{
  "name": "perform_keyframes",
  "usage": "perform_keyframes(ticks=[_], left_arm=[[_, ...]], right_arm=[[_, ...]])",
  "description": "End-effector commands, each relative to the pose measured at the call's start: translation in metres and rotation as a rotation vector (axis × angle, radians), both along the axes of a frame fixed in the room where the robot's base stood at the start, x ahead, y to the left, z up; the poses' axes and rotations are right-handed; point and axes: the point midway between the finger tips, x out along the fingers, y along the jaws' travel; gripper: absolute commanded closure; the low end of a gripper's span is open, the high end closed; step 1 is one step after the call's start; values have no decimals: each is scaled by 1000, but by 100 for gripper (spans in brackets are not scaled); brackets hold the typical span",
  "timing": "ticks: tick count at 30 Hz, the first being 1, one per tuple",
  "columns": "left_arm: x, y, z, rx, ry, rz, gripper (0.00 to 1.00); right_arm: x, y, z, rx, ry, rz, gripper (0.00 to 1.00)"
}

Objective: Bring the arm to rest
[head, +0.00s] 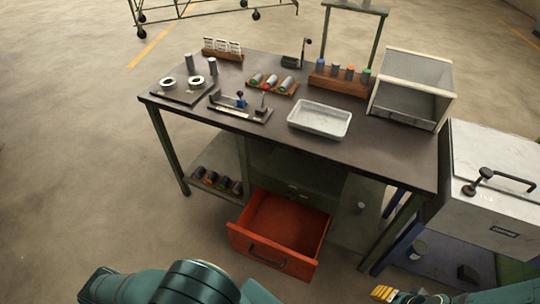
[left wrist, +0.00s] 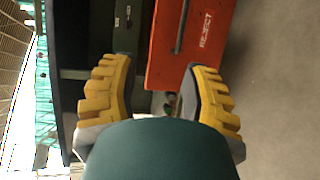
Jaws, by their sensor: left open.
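My left gripper (left wrist: 160,66) is open in the left wrist view, its yellow ridged fingers wide apart. Nothing is held between them. An orange-red drawer (left wrist: 185,40) marked REJECT, with a dark handle, lies beyond the fingertips. In the head view, a teal arm link of mine (head: 190,284) crosses the bottom left, and the left fingers are not visible there. A few yellow finger ridges, apparently my right gripper (head: 385,293), show at the bottom right edge. The frame cuts off most of it, so its jaws cannot be judged.
The reject drawer (head: 283,225) stands pulled out below the workbench (head: 185,119). A metal tray (head: 319,133), wooden racks and fixtures are on the bench top. A mesh-topped box (head: 413,80) stands at its right end. A white furnace (head: 490,180) is farther right. Floor at left is clear.

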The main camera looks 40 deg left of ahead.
Motion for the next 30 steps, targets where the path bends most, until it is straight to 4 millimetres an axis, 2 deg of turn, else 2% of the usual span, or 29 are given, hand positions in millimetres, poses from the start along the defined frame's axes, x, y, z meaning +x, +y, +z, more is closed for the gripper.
perform_keyframes(ticks=[1, 11, 17, 23, 30], left_arm=[[17, -3, 0, -29, 12, -66, 54], [81, -44, 6, -186, 203, -449, 54], [121, -83, 20, -199, 432, -771, 54], [149, -117, 42, -61, 687, -1032, 54], [184, -149, 77, 269, 882, -1188, 54]], right_arm=[[0, 0, -4, 0, 1, 0, 53], [-2, 0, -19, 1, 3, 5, 53], [-3, 1, -34, 1, 6, 9, 53], [-5, 1, -49, 2, 10, 13, 53], [-6, 1, -67, 4, 14, 18, 53]])
